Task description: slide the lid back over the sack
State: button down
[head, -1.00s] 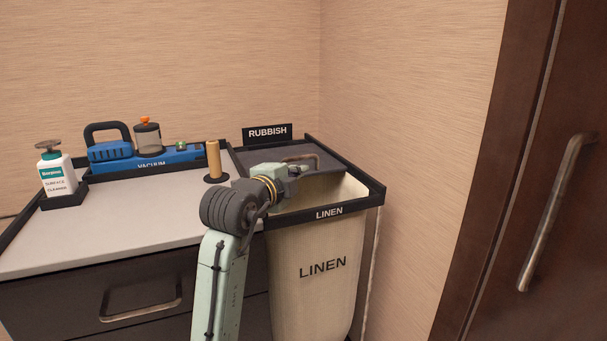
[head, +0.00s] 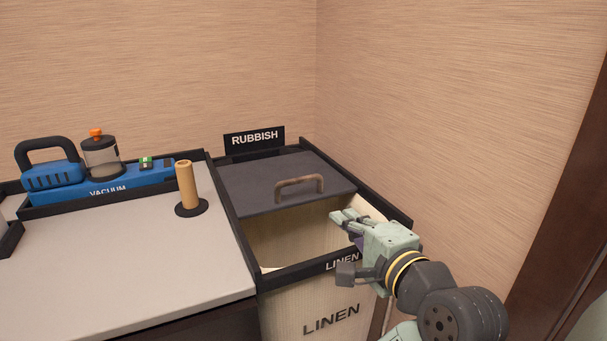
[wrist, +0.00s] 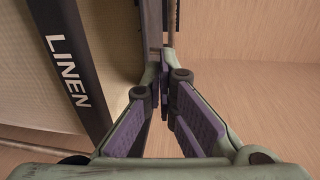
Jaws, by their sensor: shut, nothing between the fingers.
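The lid (head: 245,187) is a dark grey panel with a bronze bar handle (head: 300,183). In the head view it lies over the back part of the frame, below the RUBBISH sign. The cream linen sack (head: 285,240) is open in front of the lid's front edge. My gripper (head: 342,217) is shut and empty, over the right side of the sack opening, in front of and to the right of the handle, apart from it. In the wrist view the purple-padded fingers (wrist: 166,78) meet beside the sack. The handle is not clearly visible there.
The dark rim with the LINEN label (head: 330,264) runs along the sack's front; it also shows in the wrist view (wrist: 75,75). A wooden post (head: 186,185) and a blue vacuum (head: 100,182) stand on the counter to the left. The wall is close on the right.

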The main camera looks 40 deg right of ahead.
jog(key=shift+s+a+n+y, duration=0.25)
jog(key=shift+a+n+y, duration=0.05)
jog(key=shift+a+n, duration=0.1)
jog(key=shift+w+f, duration=0.1)
jog(key=shift+w, duration=0.2)
jog(key=p, duration=0.1)
send_near(310, 191)
jog(key=w, duration=0.1)
jog(key=w+a+r, duration=0.1)
jog(key=w, duration=0.1)
jog(key=w+r, duration=0.1)
jog(key=shift+w+a+r, duration=0.2)
jog(key=shift+w+a, duration=0.1)
jog(key=shift+w, duration=0.05)
